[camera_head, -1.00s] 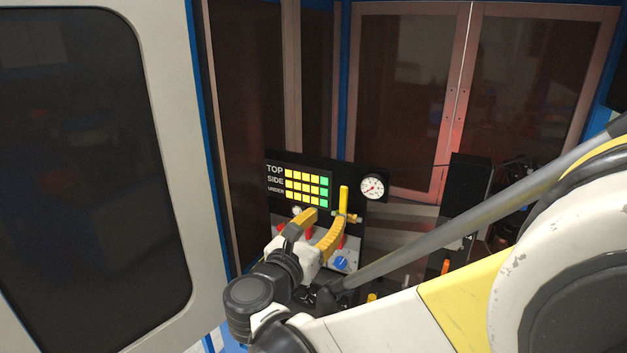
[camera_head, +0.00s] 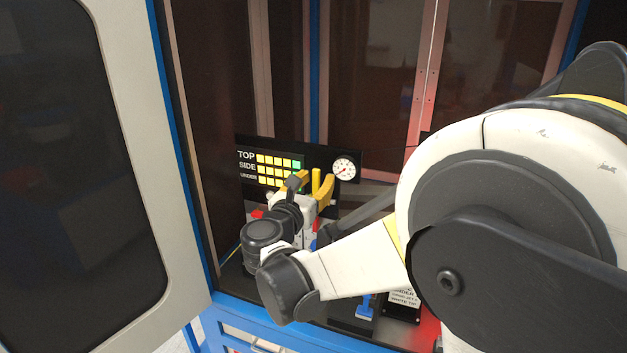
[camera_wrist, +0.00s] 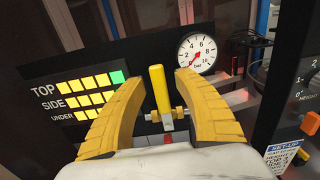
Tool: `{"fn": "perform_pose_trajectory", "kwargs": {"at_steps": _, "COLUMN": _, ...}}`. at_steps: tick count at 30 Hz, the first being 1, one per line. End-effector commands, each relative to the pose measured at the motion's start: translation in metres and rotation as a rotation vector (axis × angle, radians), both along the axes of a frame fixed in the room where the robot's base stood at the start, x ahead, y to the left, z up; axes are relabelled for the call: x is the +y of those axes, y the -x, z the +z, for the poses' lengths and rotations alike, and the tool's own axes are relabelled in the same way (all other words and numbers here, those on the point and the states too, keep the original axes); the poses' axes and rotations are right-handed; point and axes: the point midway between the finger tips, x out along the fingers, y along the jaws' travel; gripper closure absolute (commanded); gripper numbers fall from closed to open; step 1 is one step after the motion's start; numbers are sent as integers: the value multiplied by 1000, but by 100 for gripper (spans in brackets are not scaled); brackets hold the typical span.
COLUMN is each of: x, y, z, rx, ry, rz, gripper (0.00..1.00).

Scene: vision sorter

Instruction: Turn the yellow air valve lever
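The yellow air valve lever (camera_wrist: 158,88) stands upright on its brass-coloured valve (camera_wrist: 166,117) in the wrist view. My gripper (camera_wrist: 160,80) is open, with one yellow finger on each side of the lever and a visible gap to each. In the head view the lever (camera_head: 316,182) shows between the fingers of my gripper (camera_head: 317,180). My wrist and arm hide the lower part of the valve there. The round pressure gauge (camera_wrist: 197,51), marked bar, is just right of the lever, with its red needle near the low end.
A black panel with TOP, SIDE and UNDER rows of lit squares (camera_wrist: 92,96) is left of the lever. A dark box with a knob (camera_wrist: 311,123) is at the right. The open cabinet door (camera_head: 150,120) stands left of my arm.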

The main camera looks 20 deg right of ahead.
Motion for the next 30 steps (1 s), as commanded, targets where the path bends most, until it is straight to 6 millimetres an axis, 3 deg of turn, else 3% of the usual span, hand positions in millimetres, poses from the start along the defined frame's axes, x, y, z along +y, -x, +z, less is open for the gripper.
{"fn": "perform_pose_trajectory", "kwargs": {"at_steps": 1, "x": 0, "y": 0, "z": 0, "rx": 0, "ry": 0, "rz": 0, "gripper": 66}}
{"fn": "perform_pose_trajectory", "kwargs": {"at_steps": 4, "x": 0, "y": 0, "z": 0, "rx": 0, "ry": 0, "rz": 0, "gripper": 97}}
{"fn": "perform_pose_trajectory", "kwargs": {"at_steps": 5, "x": 0, "y": 0, "z": 0, "rx": 0, "ry": 0, "rz": 0, "gripper": 100}}
{"fn": "perform_pose_trajectory", "kwargs": {"at_steps": 20, "x": -2, "y": 2, "z": 0, "rx": -18, "ry": -25, "rz": -1, "gripper": 100}}
{"fn": "perform_pose_trajectory", "kwargs": {"at_steps": 30, "x": -15, "y": 11, "z": -3, "rx": -143, "ry": -195, "rz": -1, "gripper": 100}}
